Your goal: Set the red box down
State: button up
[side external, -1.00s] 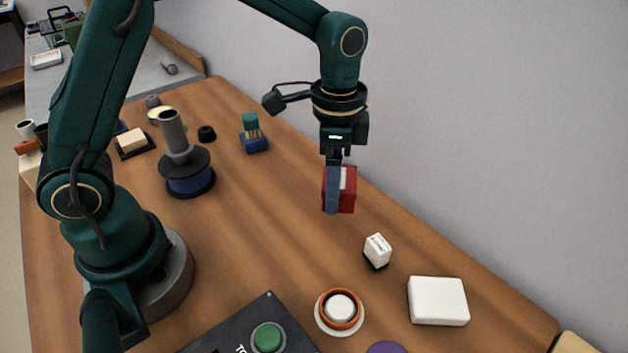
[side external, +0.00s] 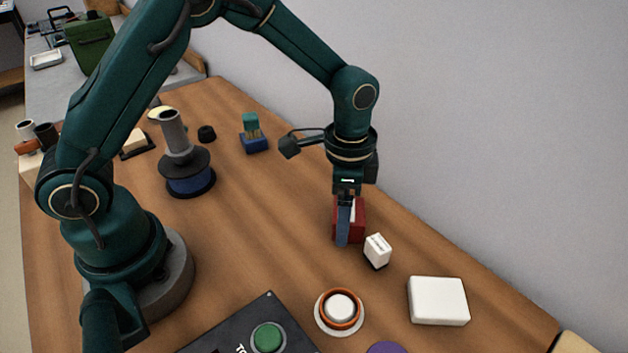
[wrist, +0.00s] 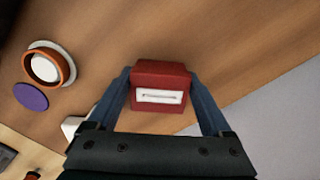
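The red box (side external: 359,220) is between the two blue fingers of my gripper (side external: 346,238), at the right side of the wooden table. In the wrist view the red box (wrist: 162,75) is upright between the fingertips, with a white label on its near face. The fingers lie along both its sides, and my gripper is shut on it. The box is low over the table; I cannot tell whether its underside touches the wood.
A small white box (side external: 377,250) stands close beside the red box. A white block (side external: 438,301), an orange ring on a white saucer (side external: 318,316) and a green button box (side external: 268,338) are nearer the camera. The table's middle (side external: 265,215) is clear.

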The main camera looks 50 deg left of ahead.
jog(key=shift+o, duration=0.3)
notch_tip(320, 180, up, 12)
jog(key=s+a+r+n+t, duration=0.1)
jog(key=s+a+n+t, duration=0.1)
jog(key=s, duration=0.5)
jog(key=s+a+r+n+t, duration=0.2)
jog(key=s+a+n+t, duration=0.1)
jog(key=s+n, duration=0.4)
jog(key=shift+a+t, duration=0.3)
jog(key=shift+a, duration=0.6)
